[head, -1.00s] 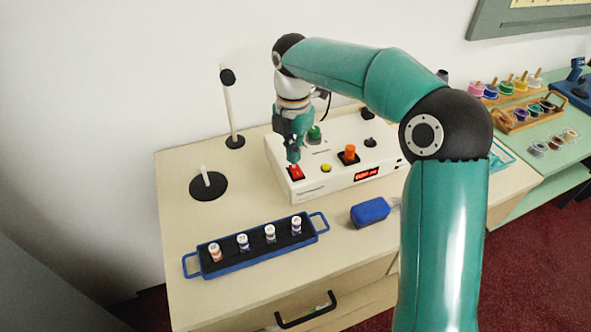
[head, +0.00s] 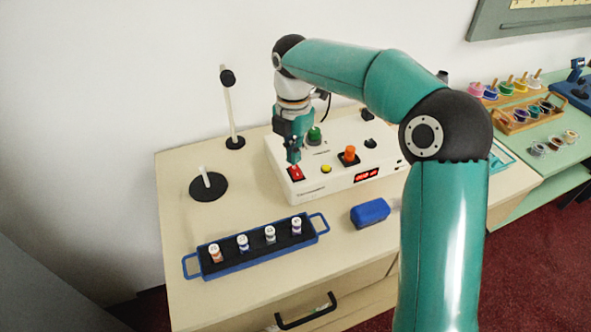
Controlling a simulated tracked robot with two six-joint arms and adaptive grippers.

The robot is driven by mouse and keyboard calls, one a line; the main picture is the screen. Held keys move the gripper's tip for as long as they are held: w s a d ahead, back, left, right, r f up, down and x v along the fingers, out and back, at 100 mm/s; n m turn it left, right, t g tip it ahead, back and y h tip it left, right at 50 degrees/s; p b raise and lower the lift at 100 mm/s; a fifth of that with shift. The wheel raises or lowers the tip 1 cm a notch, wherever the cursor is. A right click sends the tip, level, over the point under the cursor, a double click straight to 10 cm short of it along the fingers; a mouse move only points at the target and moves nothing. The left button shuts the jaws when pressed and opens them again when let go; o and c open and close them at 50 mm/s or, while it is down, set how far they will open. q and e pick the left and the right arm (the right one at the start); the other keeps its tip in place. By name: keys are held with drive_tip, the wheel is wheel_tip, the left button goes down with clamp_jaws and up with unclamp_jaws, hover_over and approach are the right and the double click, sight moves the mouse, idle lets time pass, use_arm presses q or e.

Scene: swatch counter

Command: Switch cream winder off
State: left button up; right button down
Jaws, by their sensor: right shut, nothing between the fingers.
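The cream winder (head: 330,183) stands on the pale counter, a box with a sloped top. My right gripper (head: 293,159) points down over the red switch, shut and empty. Its fingertips are at or just above the switch; I cannot tell if they touch it. My left gripper is not in view.
A blue tray (head: 262,260) with several small spools lies in front of the winder. A blue block (head: 370,212) sits to its right. A black disc with a peg (head: 208,187) and an upright stand (head: 232,110) are on the left. A green side table holds racks of spools.

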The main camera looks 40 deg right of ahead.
sight(294, 167)
drive_tip(key=shift+f+b, duration=0.7)
drive_tip(key=shift+f, duration=0.4)
idle(0.6)
wheel_tip(294, 167, up, 7)
drive_tip(key=p, duration=0.7)
idle(0.6)
